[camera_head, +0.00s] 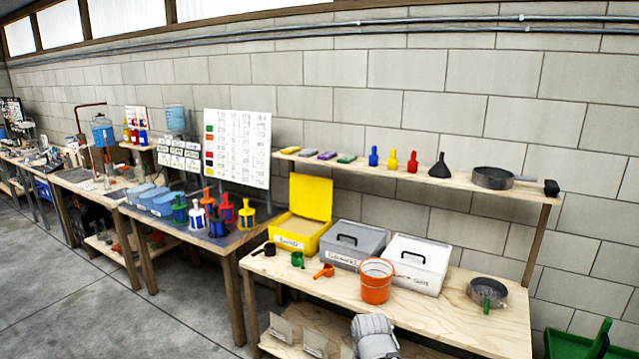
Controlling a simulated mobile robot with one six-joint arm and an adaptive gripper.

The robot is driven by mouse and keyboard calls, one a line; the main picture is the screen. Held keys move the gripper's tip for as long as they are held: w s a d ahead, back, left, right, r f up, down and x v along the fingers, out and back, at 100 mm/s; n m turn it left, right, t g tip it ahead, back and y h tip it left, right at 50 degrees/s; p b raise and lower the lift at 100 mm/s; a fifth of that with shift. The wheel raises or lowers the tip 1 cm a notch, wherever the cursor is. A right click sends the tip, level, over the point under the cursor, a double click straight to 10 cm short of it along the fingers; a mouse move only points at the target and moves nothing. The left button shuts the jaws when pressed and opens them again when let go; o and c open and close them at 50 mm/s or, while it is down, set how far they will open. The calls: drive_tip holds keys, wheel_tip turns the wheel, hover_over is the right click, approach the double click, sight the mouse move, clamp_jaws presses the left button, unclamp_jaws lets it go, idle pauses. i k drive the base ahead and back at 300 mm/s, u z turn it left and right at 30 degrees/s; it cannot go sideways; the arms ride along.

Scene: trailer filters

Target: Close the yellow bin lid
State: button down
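The yellow bin (297,233) stands on the wooden workbench, left of two other bins. Its yellow lid (311,197) is open and stands upright at the back of the bin. The bin has a dark-lettered label on its front, and light tan contents show inside. My gripper is not clearly in view; a grey rounded part (374,336) at the bottom edge may be part of my arm, but no fingers show.
A grey bin (354,245) and a white bin (416,262), both lidded with black handles, stand to the right. An orange bucket (376,282) stands in front of them. Small scoops, including a green one (298,260), lie before the yellow bin. A shelf (400,173) runs above.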

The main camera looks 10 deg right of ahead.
sight(310, 197)
drive_tip(key=u, duration=0.1)
drive_tip(key=i, duration=1)
drive_tip(key=z, duration=0.1)
